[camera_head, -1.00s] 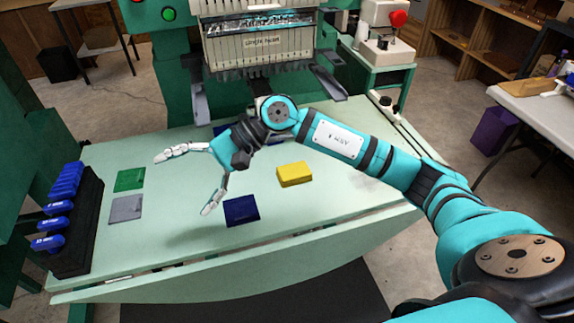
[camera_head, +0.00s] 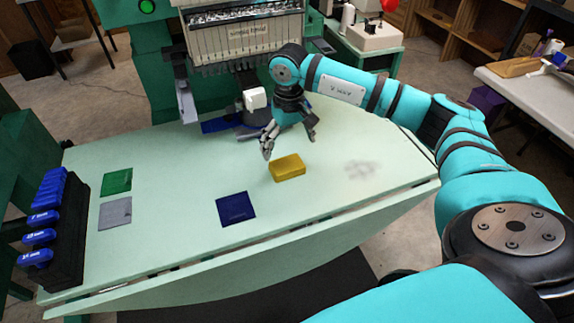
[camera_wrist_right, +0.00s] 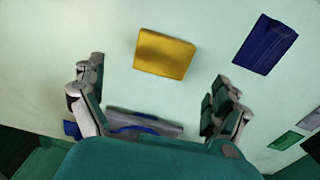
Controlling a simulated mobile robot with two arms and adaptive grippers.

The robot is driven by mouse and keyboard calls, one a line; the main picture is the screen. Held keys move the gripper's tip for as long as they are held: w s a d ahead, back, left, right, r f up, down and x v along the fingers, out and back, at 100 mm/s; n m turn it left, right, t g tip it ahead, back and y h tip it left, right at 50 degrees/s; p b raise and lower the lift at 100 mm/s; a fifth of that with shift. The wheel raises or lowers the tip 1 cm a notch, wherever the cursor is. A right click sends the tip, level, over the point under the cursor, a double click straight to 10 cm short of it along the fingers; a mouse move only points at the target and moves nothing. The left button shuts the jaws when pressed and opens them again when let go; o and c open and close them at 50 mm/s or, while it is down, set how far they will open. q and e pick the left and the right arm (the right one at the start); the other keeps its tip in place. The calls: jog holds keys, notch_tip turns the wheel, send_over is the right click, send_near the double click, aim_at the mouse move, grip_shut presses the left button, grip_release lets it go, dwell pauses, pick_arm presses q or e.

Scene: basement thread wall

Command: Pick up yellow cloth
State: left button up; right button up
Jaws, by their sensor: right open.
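The yellow cloth (camera_head: 287,168) is a folded block lying on the pale green table (camera_head: 330,200), right of its middle. My right gripper (camera_head: 289,146) is just behind and above it, fingers pointing down, apart from it. In the right wrist view the yellow cloth (camera_wrist_right: 164,53) lies ahead of the gap between the open fingers of my right gripper (camera_wrist_right: 160,95), with nothing between them. My left gripper is in neither view.
A dark blue cloth (camera_head: 236,208) lies left of the yellow one. Green (camera_head: 117,182) and grey (camera_head: 115,213) cloths lie further left, near a black rack with blue items (camera_head: 62,240). A sewing machine (camera_head: 240,38) stands behind.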

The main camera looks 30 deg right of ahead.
aim_at(287, 164)
jog(key=f, duration=0.5)
jog(key=f+p, duration=0.1)
jog(key=f, duration=0.1)
jog(key=shift+a+f, duration=0.25)
jog(key=shift+f, duration=0.1)
jog(key=c, duration=0.9)
